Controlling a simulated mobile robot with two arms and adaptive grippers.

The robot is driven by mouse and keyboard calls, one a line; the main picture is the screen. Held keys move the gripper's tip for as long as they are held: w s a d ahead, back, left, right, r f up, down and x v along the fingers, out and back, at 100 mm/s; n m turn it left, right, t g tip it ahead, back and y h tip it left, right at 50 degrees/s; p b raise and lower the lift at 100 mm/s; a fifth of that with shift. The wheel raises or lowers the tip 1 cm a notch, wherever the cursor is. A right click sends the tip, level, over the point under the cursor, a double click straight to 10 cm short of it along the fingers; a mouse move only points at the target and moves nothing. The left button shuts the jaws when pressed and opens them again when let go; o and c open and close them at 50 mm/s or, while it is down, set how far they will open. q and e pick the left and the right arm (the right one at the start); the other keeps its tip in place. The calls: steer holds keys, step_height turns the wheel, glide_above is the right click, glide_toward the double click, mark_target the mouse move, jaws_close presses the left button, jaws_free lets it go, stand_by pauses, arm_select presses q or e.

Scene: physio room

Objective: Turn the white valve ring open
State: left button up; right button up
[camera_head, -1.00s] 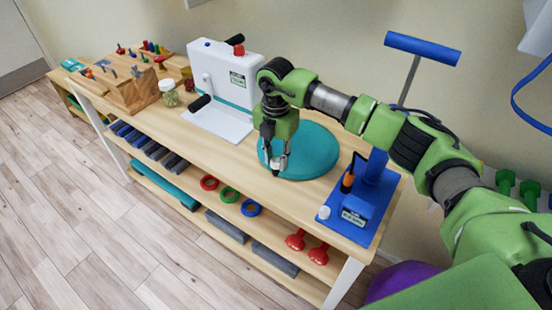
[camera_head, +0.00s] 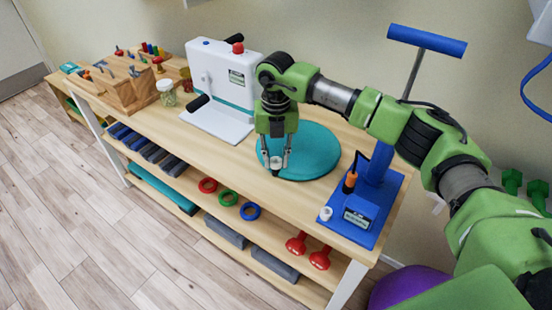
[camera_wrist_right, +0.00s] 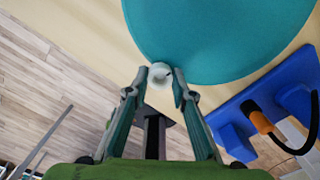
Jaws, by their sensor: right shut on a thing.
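The teal round cushion (camera_head: 318,150) lies flat on the wooden table. The white valve ring (camera_wrist_right: 160,74) shows at the cushion's near edge in the right wrist view. My right gripper (camera_head: 275,171) points down at that edge, and it also shows in the right wrist view (camera_wrist_right: 160,82). Its two fingers are shut on the white valve ring, one on each side. In the head view the fingertips mostly hide the ring. My left gripper is in neither current view.
A blue pump (camera_head: 364,221) with a T-handle (camera_head: 426,40), an orange-black nozzle (camera_head: 350,181) and a small white piece (camera_head: 325,214) stands right of the cushion. A white machine (camera_head: 224,72) stands to the left. Coloured rings and red dumbbells (camera_head: 319,257) are on the shelf below.

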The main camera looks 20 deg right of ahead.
steer(key=shift+r, duration=0.1)
stand_by(0.3)
steer(key=o, duration=1.1)
step_height(320, 180, up, 12)
